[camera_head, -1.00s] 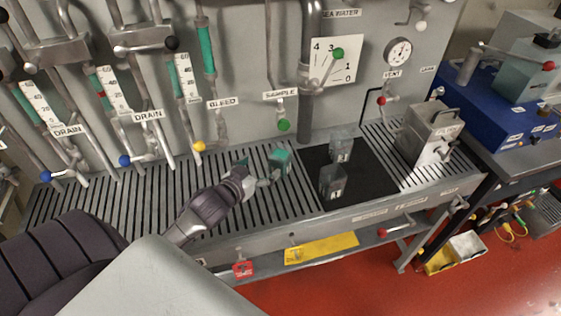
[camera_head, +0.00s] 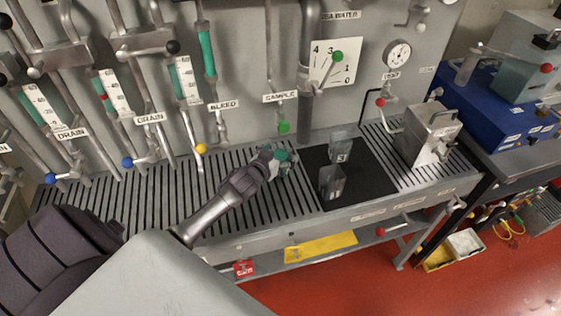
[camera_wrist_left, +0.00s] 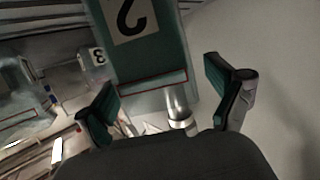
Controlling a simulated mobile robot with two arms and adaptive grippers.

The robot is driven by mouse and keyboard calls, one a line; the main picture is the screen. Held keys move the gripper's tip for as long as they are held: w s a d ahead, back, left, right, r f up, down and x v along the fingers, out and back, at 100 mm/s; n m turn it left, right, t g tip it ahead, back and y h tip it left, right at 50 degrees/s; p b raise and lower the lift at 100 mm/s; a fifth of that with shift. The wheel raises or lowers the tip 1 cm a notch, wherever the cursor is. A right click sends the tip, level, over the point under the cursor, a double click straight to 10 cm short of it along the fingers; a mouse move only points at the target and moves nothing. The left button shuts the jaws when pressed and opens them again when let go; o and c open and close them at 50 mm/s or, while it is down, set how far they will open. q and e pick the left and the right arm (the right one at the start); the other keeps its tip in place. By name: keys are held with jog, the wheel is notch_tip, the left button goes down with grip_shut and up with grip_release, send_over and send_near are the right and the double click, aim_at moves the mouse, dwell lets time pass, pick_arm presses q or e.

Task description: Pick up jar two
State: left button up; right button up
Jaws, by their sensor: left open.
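Jar two (camera_wrist_left: 155,60) shows large in the left wrist view, a teal-tinted block with a white label and a black 2. It reaches in from the top, between the two fingers of my left gripper (camera_wrist_left: 160,76). The fingers are open, with a visible gap to the jar on the right side. In the head view my left gripper (camera_head: 277,158) is over the slatted bench, left of the black mat, and hides most of the jar. My right gripper is not in view.
Jar three (camera_head: 341,151) and jar one (camera_head: 331,184) stand on the black mat (camera_head: 368,180). A metal box (camera_head: 431,133) stands right of it. Behind are pipes, the green sample knob (camera_head: 284,127) and a yellow knob (camera_head: 201,148). Bare slats lie left of the gripper.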

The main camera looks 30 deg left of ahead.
pick_arm(q)
jog(key=shift+s+r, duration=0.1)
jog(key=shift+c, duration=0.2)
jog(key=c, duration=1.3)
jog(key=shift+c, duration=1.4)
jog(key=shift+r, duration=0.15)
